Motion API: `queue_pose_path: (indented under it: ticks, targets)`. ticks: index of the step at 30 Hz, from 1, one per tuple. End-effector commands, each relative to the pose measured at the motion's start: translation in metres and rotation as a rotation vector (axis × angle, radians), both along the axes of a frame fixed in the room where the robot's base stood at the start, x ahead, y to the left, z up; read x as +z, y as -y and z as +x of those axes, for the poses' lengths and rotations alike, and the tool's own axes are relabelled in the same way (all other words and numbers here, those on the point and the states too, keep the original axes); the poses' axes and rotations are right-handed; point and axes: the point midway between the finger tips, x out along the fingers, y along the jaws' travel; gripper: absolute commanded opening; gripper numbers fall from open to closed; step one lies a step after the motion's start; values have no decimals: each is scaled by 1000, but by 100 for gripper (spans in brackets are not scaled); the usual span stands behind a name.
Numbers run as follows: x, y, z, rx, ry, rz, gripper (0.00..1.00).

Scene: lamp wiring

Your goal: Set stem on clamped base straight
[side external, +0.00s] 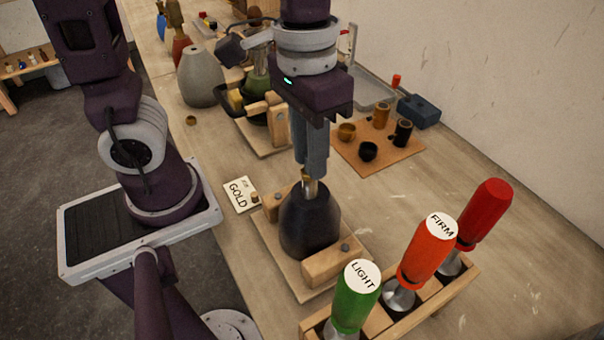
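A dark, bottle-shaped lamp base (309,228) stands upright between wooden clamp blocks on a board. A short brass stem (309,186) shows at its neck, directly under my gripper (311,174). My gripper points straight down with its fingers close together, and they appear shut on the top of the stem. The fingers hide the stem's upper part. The stem looks roughly upright, but I cannot tell whether its lower end is seated in the neck or just above it.
A rack in front holds a green LIGHT driver (356,298), an orange FIRM driver (428,252) and a red driver (484,214). A brown mat (403,160) with small cups lies behind right. A grey vase (200,77) stands behind left.

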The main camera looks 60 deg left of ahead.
Motion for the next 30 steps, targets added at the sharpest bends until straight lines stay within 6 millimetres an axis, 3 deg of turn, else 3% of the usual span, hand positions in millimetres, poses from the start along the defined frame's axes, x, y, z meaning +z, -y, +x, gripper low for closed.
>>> queue_pose_path:
  ticks: [30]
  targets:
    - [1, 7, 0, 0, 0, 0, 24]
